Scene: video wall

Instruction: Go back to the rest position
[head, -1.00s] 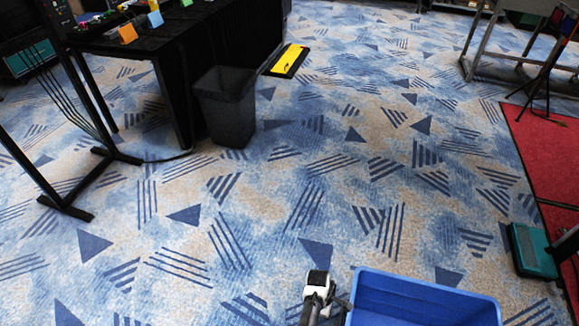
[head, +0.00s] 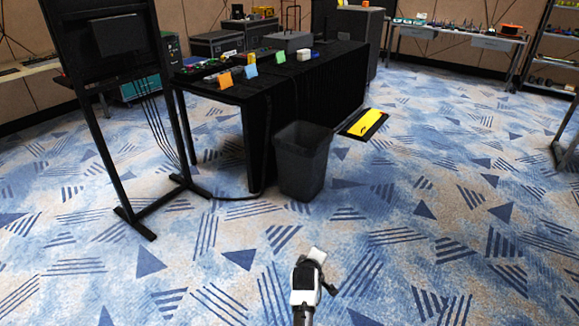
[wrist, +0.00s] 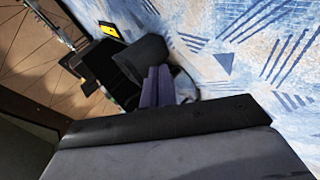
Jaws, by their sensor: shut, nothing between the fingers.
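My gripper (head: 318,272) shows at the bottom middle of the head view, held out over the patterned carpet. In the wrist view its two fingers (wrist: 157,86) are together, with nothing between them. No object is held.
A black bin (head: 302,162) stands by the black-draped table (head: 310,88), with a yellow-topped panel (head: 366,123) on the floor behind it. A black display stand (head: 116,110) is at left. A cable runs along the floor near the bin. Open carpet (head: 450,190) lies at right and in front.

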